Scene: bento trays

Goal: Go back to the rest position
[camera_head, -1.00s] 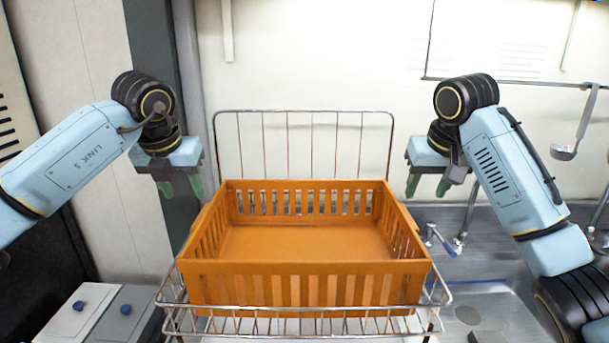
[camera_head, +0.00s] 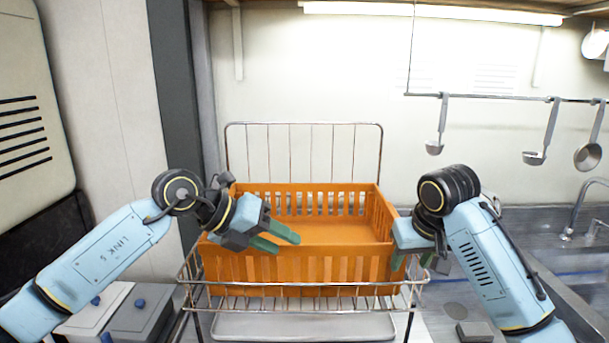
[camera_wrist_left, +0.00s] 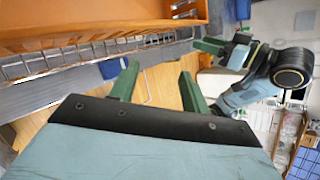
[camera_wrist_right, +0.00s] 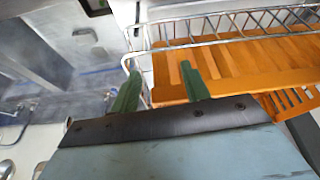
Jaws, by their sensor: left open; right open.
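My left gripper (camera_head: 273,238) is in front of the left part of the orange crate in the head view, its green fingers apart and empty, pointing right. In the left wrist view its fingers (camera_wrist_left: 155,85) stand apart with nothing between them. My right gripper (camera_head: 434,264) is at the right front corner of the crate, pointing down, its fingertips partly hidden by the arm. In the right wrist view its fingers (camera_wrist_right: 158,88) are apart and empty. I cannot tell whether either gripper touches the crate or rack.
The empty orange crate (camera_head: 290,268) sits in a wire rack (camera_head: 232,302) between my arms. Grey lidded boxes (camera_head: 138,318) stand at lower left. A metal sink (camera_head: 585,290) is at right. Ladles (camera_head: 536,157) hang from a rail on the back wall.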

